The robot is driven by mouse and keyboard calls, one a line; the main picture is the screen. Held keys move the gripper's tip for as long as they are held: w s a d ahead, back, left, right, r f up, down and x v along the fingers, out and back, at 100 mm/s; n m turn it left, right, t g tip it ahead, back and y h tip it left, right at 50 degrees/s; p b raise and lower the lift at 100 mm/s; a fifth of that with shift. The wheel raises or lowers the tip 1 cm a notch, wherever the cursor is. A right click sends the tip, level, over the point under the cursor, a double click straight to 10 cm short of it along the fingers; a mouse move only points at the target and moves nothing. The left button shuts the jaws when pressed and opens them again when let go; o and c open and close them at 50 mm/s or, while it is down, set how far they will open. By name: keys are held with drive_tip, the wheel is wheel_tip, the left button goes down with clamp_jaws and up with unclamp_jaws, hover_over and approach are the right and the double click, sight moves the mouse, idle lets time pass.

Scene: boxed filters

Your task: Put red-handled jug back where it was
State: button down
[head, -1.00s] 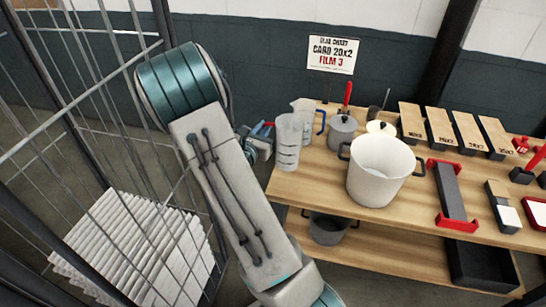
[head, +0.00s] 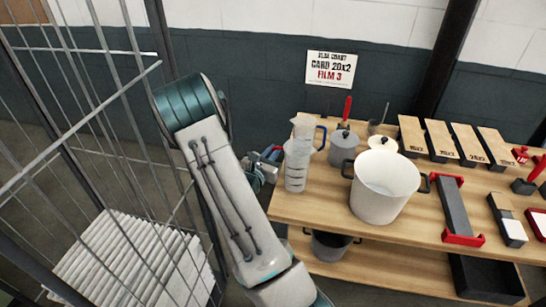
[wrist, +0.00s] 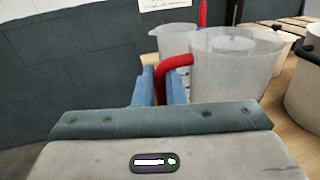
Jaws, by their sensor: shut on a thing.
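The red-handled jug (head: 296,172) is clear with dark marks. It is upright over the left end of the wooden table, and I cannot tell if its base touches the top. In the wrist view its clear body (wrist: 235,75) is close, to the right of the fingers. Its red handle (wrist: 178,63) runs down between the two blue fingers of my gripper (wrist: 160,85), which is shut on it. In the head view my gripper (head: 264,165) is at the table's left edge, left of the jug, partly behind my arm.
A blue-handled clear jug (head: 304,131) stands close behind. A grey lidded pot (head: 343,146) and a large white pot (head: 384,188) stand to the right. A wire cage (head: 80,130) is on the left. A dark bucket (head: 330,245) is on the lower shelf.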

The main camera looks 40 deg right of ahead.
drive_tip(key=shift+f, duration=1.25)
drive_tip(key=shift+f, duration=0.2)
drive_tip(key=c, duration=1.5)
unclamp_jaws()
drive_tip(key=shift+r, duration=0.15)
drive_tip(key=shift+r, duration=0.1)
drive_tip(key=b+v, duration=0.3)
drive_tip(key=v, duration=0.9)
drive_tip(key=shift+b, duration=0.4)
